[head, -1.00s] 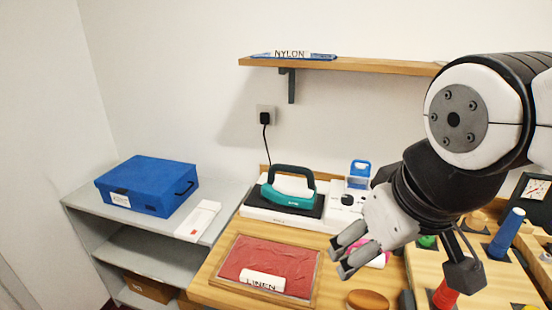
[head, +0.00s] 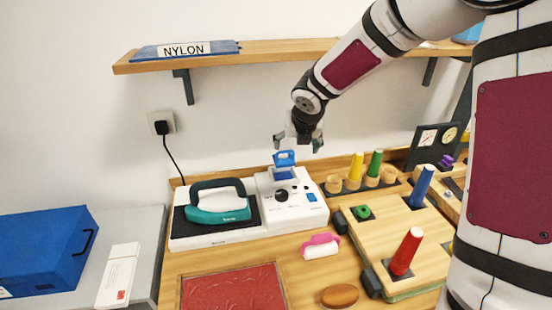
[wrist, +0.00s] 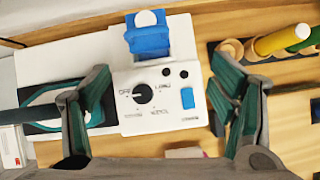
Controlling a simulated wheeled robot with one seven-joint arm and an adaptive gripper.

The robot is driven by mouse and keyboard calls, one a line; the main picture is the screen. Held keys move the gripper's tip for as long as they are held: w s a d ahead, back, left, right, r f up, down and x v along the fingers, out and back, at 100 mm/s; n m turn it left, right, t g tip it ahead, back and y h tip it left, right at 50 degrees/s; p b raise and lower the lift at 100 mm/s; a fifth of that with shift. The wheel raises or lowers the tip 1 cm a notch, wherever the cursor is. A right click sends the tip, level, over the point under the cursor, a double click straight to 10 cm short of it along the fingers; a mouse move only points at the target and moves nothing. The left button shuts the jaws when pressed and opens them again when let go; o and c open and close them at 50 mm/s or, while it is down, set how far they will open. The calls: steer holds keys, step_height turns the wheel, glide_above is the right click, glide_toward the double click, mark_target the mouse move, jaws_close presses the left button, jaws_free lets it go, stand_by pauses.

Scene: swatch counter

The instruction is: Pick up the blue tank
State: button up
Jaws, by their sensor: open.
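The blue tank (head: 285,164) has a handle on top and sits at the back of the white iron station (head: 265,219), behind its black dial. In the wrist view the tank (wrist: 148,40) shows at the top centre, beyond the dial and the blue button. My gripper (head: 298,142) is above the tank in the head view, its fingers spread and pointing down. In the wrist view my gripper (wrist: 165,110) has its fingers wide apart with nothing between them. The tank is not between the fingertips in that view.
A teal iron (head: 217,203) rests on the station left of the tank. Yellow and green cones (head: 356,168) stand in a wooden rack to the right. A shelf (head: 285,53) runs along the wall behind. A pink brush (head: 320,246) lies in front.

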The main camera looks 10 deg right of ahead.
mark_target(284, 160)
steer(key=shift+n+y, duration=0.3)
steer(key=shift+n, duration=0.6)
steer(key=x, duration=0.3)
steer(key=b+x, duration=0.1)
steer(key=x, duration=0.2)
steer(key=a+x, duration=0.1)
steer(key=x, duration=0.3)
steer(key=shift+w+r+b, duration=0.1)
steer(key=shift+w+b, duration=0.2)
steer(key=shift+b, duration=0.05)
steer(key=shift+w+x, duration=0.2)
steer(key=shift+x, duration=2.45)
steer(key=shift+a+r, duration=0.1)
steer(key=shift+r, duration=0.1)
steer(key=c, duration=1.4)
steer(key=shift+c, duration=0.2)
